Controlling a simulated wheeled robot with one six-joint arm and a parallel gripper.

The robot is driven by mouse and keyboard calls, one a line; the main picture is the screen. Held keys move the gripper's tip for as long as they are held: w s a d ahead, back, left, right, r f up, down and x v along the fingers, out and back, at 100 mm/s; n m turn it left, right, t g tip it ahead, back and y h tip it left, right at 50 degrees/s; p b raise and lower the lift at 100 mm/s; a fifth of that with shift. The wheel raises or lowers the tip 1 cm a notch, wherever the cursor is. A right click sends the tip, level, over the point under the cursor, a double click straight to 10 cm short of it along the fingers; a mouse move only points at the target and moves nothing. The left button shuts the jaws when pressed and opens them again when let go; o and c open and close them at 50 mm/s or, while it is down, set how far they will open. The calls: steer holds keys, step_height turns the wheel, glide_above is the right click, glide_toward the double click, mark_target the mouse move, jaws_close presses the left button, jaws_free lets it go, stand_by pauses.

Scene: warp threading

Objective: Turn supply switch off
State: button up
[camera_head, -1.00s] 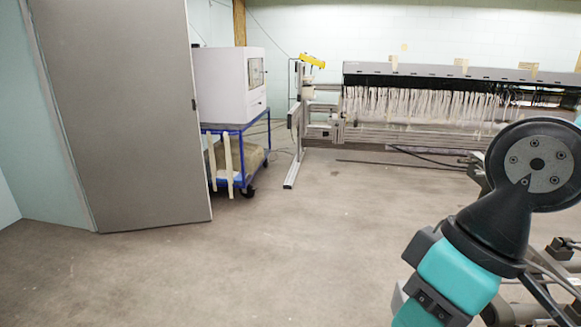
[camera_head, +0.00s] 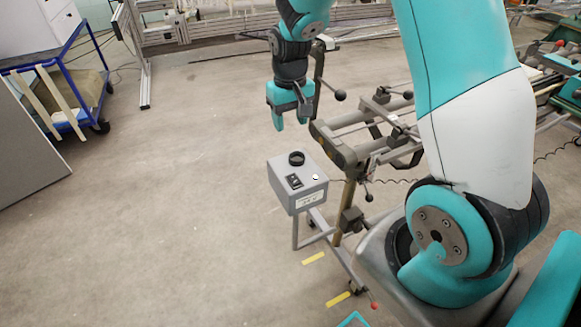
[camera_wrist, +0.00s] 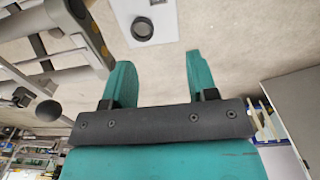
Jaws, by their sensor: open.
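A grey control box (camera_head: 312,200) stands on a metal post at the middle of the head view. On its top are a black round knob (camera_head: 296,158), a small black switch (camera_head: 293,181) and a pale button (camera_head: 315,177). I cannot tell which of them is the supply switch. My gripper (camera_head: 291,120) hangs above and behind the box, fingers down, apart from it. In the wrist view the gripper (camera_wrist: 158,64) is open and empty. The knob (camera_wrist: 143,28) and part of the box (camera_wrist: 168,32) show beyond the fingertips, at the top edge.
A machine frame with rods and ball-ended levers (camera_head: 345,135) stands just right of the box. A blue cart (camera_head: 75,75) is at the upper left, beside a grey panel (camera_head: 28,160). Yellow floor marks (camera_head: 313,258) lie below the box. The floor to the left is clear.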

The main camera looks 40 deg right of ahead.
mark_target(291, 174)
step_height(291, 174, down, 18)
steer(key=shift+d+r+p, duration=0.15)
steer(key=shift+r+p, duration=0.05)
steer(key=shift+p, duration=0.5)
